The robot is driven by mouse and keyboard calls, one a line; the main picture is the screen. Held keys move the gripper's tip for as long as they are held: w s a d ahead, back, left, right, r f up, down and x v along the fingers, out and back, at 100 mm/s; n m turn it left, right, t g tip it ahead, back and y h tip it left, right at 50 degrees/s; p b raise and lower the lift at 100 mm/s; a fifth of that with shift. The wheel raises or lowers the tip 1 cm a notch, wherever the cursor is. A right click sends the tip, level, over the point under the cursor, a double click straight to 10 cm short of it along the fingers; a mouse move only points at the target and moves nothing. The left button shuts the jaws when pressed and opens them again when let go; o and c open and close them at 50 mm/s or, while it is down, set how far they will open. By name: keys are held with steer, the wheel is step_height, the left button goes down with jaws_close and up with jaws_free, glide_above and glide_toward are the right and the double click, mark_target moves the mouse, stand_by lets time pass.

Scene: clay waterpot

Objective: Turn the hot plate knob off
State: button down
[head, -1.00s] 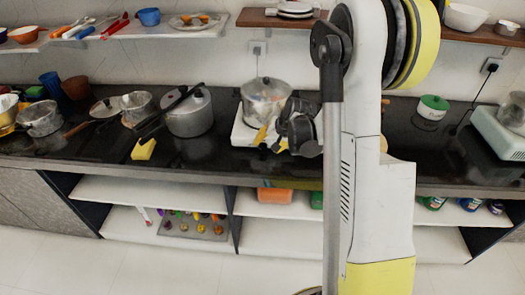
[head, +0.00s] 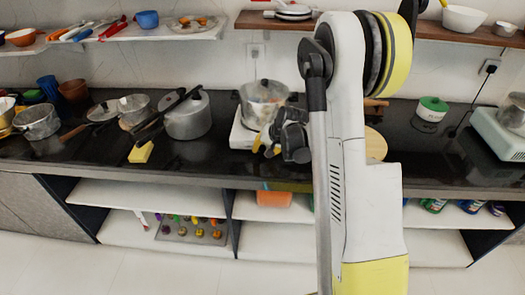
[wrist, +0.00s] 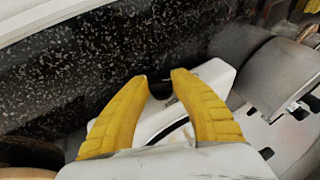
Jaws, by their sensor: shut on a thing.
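The white hot plate (head: 240,136) stands on the black counter with a metal pot (head: 263,97) on it. My gripper (head: 263,141) is at its front side, with the rest of that side hidden behind my gripper. In the wrist view my gripper's two yellow fingers (wrist: 160,80) are shut on the small dark knob (wrist: 161,90), one fingertip on each side. The white hot plate body (wrist: 216,73) shows behind and beneath the fingers. The knob's markings and exact angle cannot be read.
A lidded metal pot (head: 190,115), a dark-handled pan and a yellow sponge (head: 141,152) lie to the left. A round wooden board (head: 375,144) and a green-lidded pot (head: 432,108) are to the right. Shelves hang above.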

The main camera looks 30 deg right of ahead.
steer(key=shift+d+f+t+y+b, duration=0.15)
steer(key=shift+f+t+y+b, duration=0.15)
steer(key=shift+t+y+b, duration=0.55)
steer(key=shift+r+m+y+b, duration=0.2)
steer(key=shift+m+y+b, duration=0.1)
steer(key=shift+b, duration=0.15)
steer(key=c, duration=1.1)
jaws_free()
steer(key=shift+o, duration=0.2)
steer(key=shift+r, duration=0.1)
